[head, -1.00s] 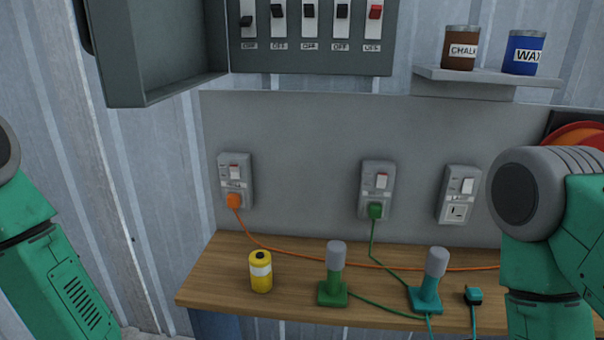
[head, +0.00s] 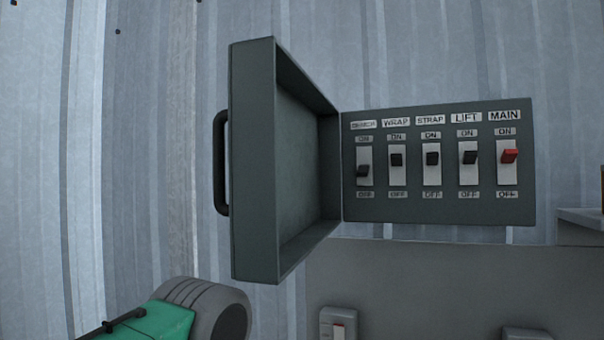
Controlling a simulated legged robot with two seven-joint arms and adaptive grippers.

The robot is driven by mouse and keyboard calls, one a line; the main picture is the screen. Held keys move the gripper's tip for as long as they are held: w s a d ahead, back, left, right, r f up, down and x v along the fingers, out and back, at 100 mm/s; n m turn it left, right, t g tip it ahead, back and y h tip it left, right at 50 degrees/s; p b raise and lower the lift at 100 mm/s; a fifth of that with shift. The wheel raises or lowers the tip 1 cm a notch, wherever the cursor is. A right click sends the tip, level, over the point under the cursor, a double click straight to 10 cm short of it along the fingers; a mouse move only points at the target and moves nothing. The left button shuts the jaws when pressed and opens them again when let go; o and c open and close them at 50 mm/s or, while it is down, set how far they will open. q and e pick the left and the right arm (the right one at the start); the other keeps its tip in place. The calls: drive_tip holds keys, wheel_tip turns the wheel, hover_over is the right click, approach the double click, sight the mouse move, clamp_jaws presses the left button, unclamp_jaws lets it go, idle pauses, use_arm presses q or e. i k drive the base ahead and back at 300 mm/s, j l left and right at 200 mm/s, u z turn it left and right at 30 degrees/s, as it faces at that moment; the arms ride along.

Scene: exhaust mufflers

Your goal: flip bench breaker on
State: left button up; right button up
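The open breaker panel (head: 438,210) is on the wall in the head view, with a row of several switches. The leftmost breaker (head: 363,171), whose blurred label seems to read BENCH, has its black lever low, towards OFF. The WRAP (head: 397,160), STRAP (head: 432,158) and LIFT (head: 469,157) levers sit higher, towards ON. The red MAIN lever (head: 509,156) is also up towards ON. Part of my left arm shows at the bottom left, below the panel door. Neither gripper is in view.
The panel door (head: 254,165) stands open to the left, jutting out, with a black handle (head: 221,163) on its outer side. Below is a grey backboard (head: 420,280) with a wall switch (head: 338,325). A shelf edge (head: 580,226) is at right. The space before the switches is clear.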

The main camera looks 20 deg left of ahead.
sight(364, 170)
drive_tip(key=i+j+z, duration=0.15)
drive_tip(key=j, duration=0.25)
drive_tip(key=i+j+z, duration=0.1)
drive_tip(key=j, duration=0.3)
drive_tip(key=i+j+z, duration=0.15)
drive_tip(key=j, duration=0.3)
drive_tip(key=j+z, duration=0.1)
drive_tip(key=j, duration=0.3)
